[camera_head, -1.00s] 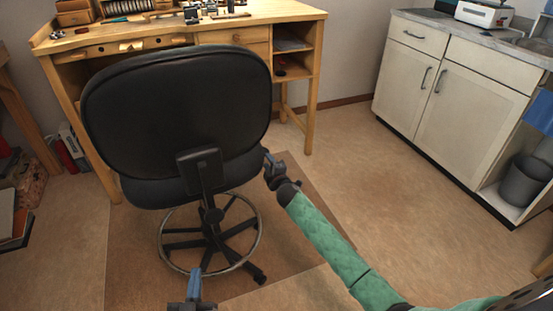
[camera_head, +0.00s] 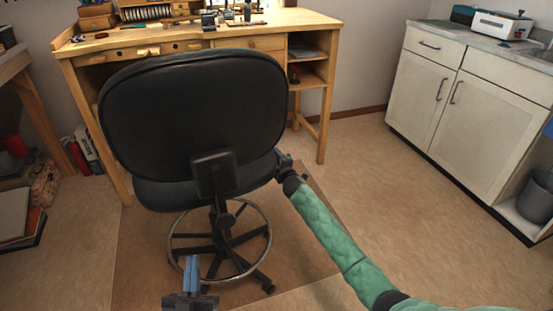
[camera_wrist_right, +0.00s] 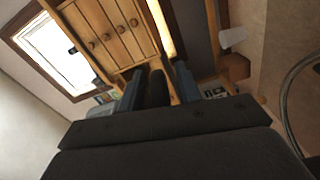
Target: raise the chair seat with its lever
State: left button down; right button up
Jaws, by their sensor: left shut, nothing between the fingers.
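The black office chair stands with its backrest (camera_head: 195,115) towards me; its seat (camera_head: 165,195) shows below the backrest. My right gripper (camera_head: 284,160) is at the right side of the seat, close to its edge. In the right wrist view its two blue fingers (camera_wrist_right: 157,85) are apart, with a dark, narrow thing between them; I cannot tell whether it is the lever or whether the fingers touch it. The lever cannot be made out in the head view. My left gripper (camera_head: 191,265) is shut and empty, low in front of the chair base.
The chair's foot ring (camera_head: 257,250) and wheeled base stand on a brown floor mat (camera_head: 140,260). A wooden workbench (camera_head: 310,20) is behind the chair. White cabinets (camera_head: 465,110) stand at the right. Open floor lies between chair and cabinets.

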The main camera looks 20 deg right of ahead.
pick_arm(q)
jog(key=shift+s+r, duration=0.1)
jog(key=shift+r, duration=0.15)
pick_arm(e)
jog(key=shift+w, duration=0.1)
grip_shut()
